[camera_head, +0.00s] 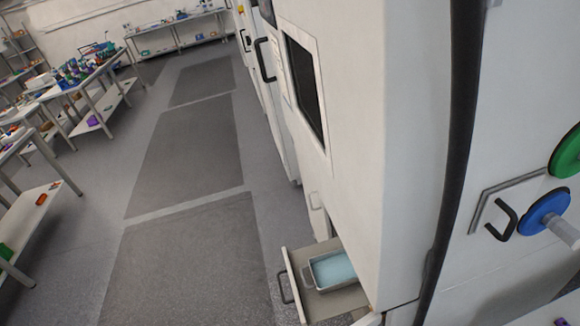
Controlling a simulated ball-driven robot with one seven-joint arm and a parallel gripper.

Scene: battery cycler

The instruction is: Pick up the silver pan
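A small rectangular silver-grey pan (339,287) sits in a pulled-out drawer (300,265) low in the white cabinet, near the bottom centre of the head view. Its inside looks light blue.
The tall white cabinet (390,110) fills the right, with a dark window (304,85). Green (566,153) and blue (545,210) round parts and a black handle (502,221) are at far right. Workbenches (88,82) with clutter stand at left. The floor (190,150) between is clear.

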